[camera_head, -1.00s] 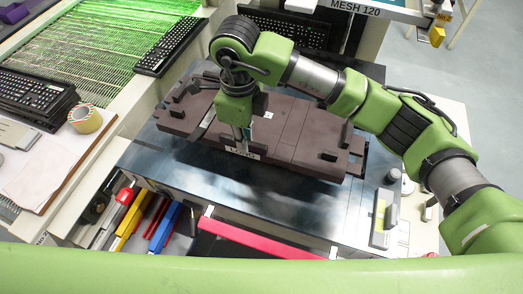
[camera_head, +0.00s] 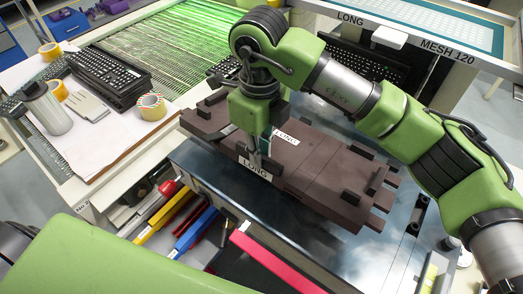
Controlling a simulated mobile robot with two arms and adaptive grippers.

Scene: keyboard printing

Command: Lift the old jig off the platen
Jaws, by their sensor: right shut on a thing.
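The old jig (camera_head: 310,172) is a long dark-brown plate with raised blocks and white LONG labels. It lies over the dark, shiny platen (camera_head: 335,246), and its left end reaches past the platen's left edge. It appears raised above the platen, though the gap is hard to judge. My right gripper (camera_head: 258,162) points down and is shut on the jig at its near edge, by a LONG label. The wrist hides part of the jig's far side. My left gripper is not in view.
Left of the jig, a white table holds black keyboards (camera_head: 108,77), tape rolls (camera_head: 152,106) and a grey canister (camera_head: 45,107). Coloured tools (camera_head: 196,230) lie in an open space below the platen's front edge. A MESH 120 screen frame (camera_head: 447,52) stands behind.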

